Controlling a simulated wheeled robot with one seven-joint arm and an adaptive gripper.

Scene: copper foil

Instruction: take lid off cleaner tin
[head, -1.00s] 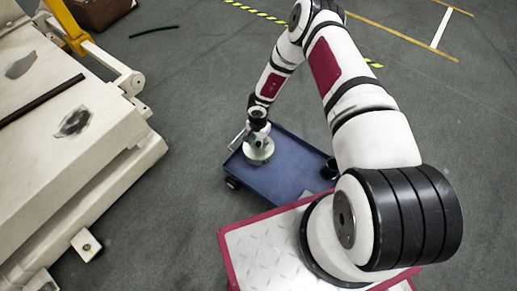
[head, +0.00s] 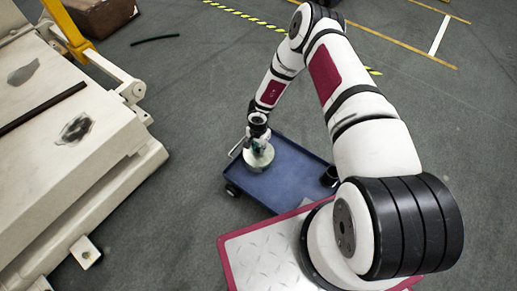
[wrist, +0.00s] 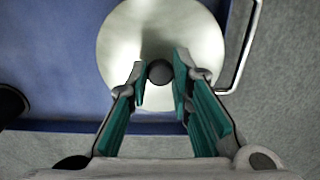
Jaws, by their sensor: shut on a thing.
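A pale, round, disc-like lid (wrist: 160,45) with a small dark knob (wrist: 160,72) fills the upper middle of the wrist view. The lid also shows in the head view (head: 259,158), below my wrist, at the left end of a blue trolley. My gripper (wrist: 160,80) has its teal fingers on either side of the knob and is shut on it. In the head view my gripper (head: 258,144) is small and partly hidden by my wrist. The cleaner tin's body is hidden under the lid, so I cannot tell whether the lid is seated or raised.
The blue trolley (head: 290,175) has a light handle (head: 238,146) at its left end, close to the lid. A black round object (head: 329,176) sits at its right edge. A large pale machine (head: 75,150) stands at the left. Grey floor is open behind the trolley.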

